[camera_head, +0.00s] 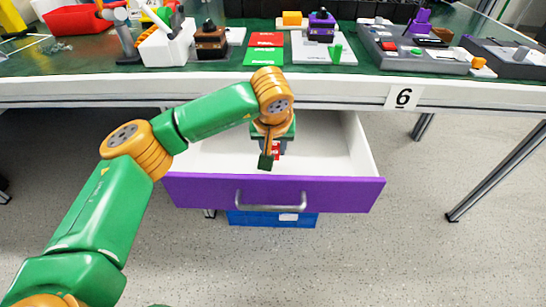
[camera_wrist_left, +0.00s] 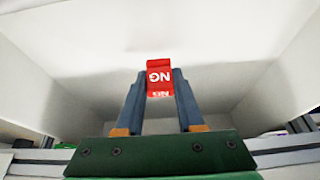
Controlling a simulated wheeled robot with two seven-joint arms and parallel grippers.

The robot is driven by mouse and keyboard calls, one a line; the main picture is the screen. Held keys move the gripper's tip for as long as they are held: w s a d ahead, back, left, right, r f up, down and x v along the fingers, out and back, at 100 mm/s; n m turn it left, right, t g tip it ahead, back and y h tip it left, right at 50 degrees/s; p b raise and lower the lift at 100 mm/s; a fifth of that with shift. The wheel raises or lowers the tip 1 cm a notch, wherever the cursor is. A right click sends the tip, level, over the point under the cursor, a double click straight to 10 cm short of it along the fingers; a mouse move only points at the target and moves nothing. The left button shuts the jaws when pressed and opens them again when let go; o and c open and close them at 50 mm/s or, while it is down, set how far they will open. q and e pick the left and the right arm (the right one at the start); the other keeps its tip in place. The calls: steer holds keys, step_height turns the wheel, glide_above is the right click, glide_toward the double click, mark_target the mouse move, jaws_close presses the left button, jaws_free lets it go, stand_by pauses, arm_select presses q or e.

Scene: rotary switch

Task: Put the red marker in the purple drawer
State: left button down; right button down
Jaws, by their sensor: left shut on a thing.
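The purple drawer (camera_head: 340,190) is pulled out below the table edge, with a purple front, a grey handle and a white interior. My left gripper (camera_wrist_left: 160,85) is shut on the red marker (camera_wrist_left: 160,76), a small red block with white "NG" lettering. In the head view, my left gripper (camera_head: 276,150) is over the drawer opening, behind the front panel, and a little of the red marker shows there. The white drawer walls (camera_wrist_left: 65,85) surround it in the wrist view. I cannot tell whether the marker touches the drawer floor. My right gripper is not in view.
The table (camera_head: 130,86) above the drawer holds red and green cards (camera_head: 262,57), a white bin (camera_head: 166,45), a red tray (camera_head: 80,20) and several switch devices. Its edge lies close behind my left wrist. A blue box (camera_head: 272,219) is under the drawer.

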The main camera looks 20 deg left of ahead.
arm_select(q)
steer(key=shift+s+f+b, duration=0.1)
steer(key=shift+f+b, duration=0.2)
steer(key=shift+f, duration=1.15)
steer(key=c, duration=0.5)
jaws_free()
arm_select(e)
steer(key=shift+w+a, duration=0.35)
arm_select(q)
steer(key=shift+r, duration=0.2)
steer(key=p+v, duration=0.2)
steer(key=v, duration=1)
steer(key=shift+p, duration=0.35)
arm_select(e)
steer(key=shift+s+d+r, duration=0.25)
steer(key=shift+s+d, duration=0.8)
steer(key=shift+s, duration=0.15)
